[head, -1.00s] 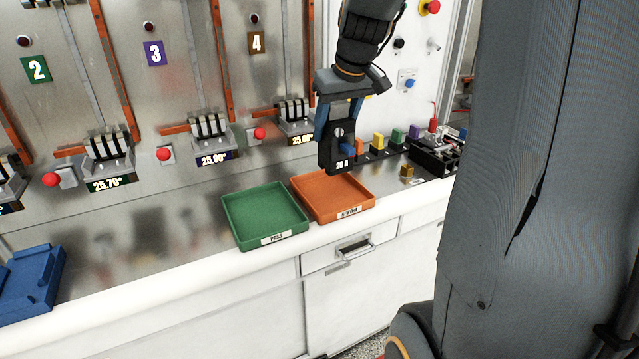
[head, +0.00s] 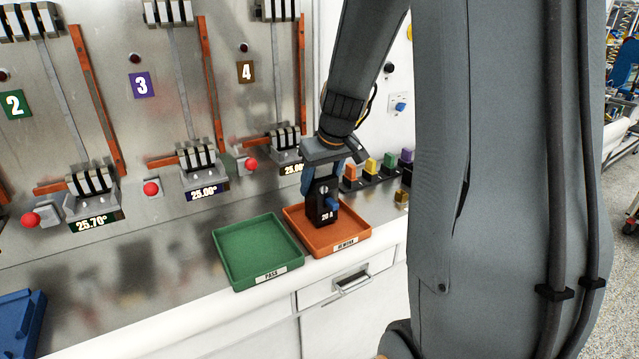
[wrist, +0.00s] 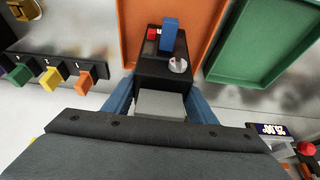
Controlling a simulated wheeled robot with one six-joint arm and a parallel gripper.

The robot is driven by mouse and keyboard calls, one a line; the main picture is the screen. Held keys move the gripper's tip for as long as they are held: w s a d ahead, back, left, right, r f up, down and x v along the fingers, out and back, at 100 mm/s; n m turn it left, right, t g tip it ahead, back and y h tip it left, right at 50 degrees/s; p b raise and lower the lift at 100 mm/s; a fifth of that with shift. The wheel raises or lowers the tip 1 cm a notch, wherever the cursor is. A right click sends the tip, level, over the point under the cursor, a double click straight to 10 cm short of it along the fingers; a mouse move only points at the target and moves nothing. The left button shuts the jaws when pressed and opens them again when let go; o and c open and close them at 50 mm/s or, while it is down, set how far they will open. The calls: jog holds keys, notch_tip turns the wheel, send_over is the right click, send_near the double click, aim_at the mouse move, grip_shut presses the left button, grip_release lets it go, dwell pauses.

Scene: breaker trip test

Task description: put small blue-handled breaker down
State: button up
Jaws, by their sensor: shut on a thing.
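The small black breaker (head: 322,208) has a blue handle and a "20 A" label. My gripper (head: 322,185) is shut on its upper part and holds it upright. In the head view the breaker's lower end is inside the outline of the orange REWORK tray (head: 352,238); I cannot tell whether it touches the tray floor. In the wrist view the breaker (wrist: 158,70) sits between my blue fingers, with its blue handle toward the orange tray (wrist: 128,30).
The green PASS tray (head: 232,243) stands empty just left of the orange tray. Several coloured blocks (head: 370,166) and a brass piece (head: 401,198) are to the right. A blue fixture (head: 18,325) lies at the far left. Bare metal counter (head: 130,265) lies between.

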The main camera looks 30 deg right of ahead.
jog(key=shift+f, duration=0.35)
jog(key=shift+f, duration=0.1)
jog(key=shift+f, duration=0.1)
jog(key=o, duration=1.5)
